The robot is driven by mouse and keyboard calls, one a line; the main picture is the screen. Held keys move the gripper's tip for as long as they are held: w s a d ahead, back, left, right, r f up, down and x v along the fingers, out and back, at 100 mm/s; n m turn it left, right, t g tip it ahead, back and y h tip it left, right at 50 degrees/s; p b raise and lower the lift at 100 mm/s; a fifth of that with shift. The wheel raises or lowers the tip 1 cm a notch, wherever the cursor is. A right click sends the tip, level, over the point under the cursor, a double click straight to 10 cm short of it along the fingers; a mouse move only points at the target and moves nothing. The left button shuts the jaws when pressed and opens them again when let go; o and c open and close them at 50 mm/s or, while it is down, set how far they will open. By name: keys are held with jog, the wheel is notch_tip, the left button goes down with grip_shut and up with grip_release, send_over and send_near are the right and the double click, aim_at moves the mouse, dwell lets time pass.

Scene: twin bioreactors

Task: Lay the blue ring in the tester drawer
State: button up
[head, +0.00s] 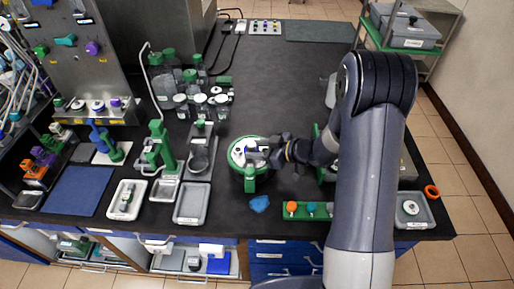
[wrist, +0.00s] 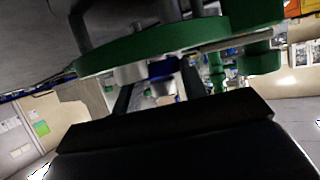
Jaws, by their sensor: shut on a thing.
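My gripper (head: 272,151) reaches in from the right over the round green-and-white vessel lid (head: 238,160) in the head view. It is shut on a small blue piece, which looks like the blue ring (head: 262,148), at the top of the lid. In the wrist view the blue ring (wrist: 163,69) shows at the far end of the two dark fingers (wrist: 155,92), beside a white fitting (wrist: 130,73) under the green rim (wrist: 160,47). I cannot tell whether the ring is clear of the lid. I cannot make out which part is the tester drawer.
Grey trays (head: 192,204) and a green stand (head: 160,150) are to the left. Blue drawers (head: 270,256) are below the bench edge. The back bench is mostly clear.

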jog(key=shift+f, duration=0.2)
jog(key=o, duration=0.9)
jog(key=shift+b, duration=0.3)
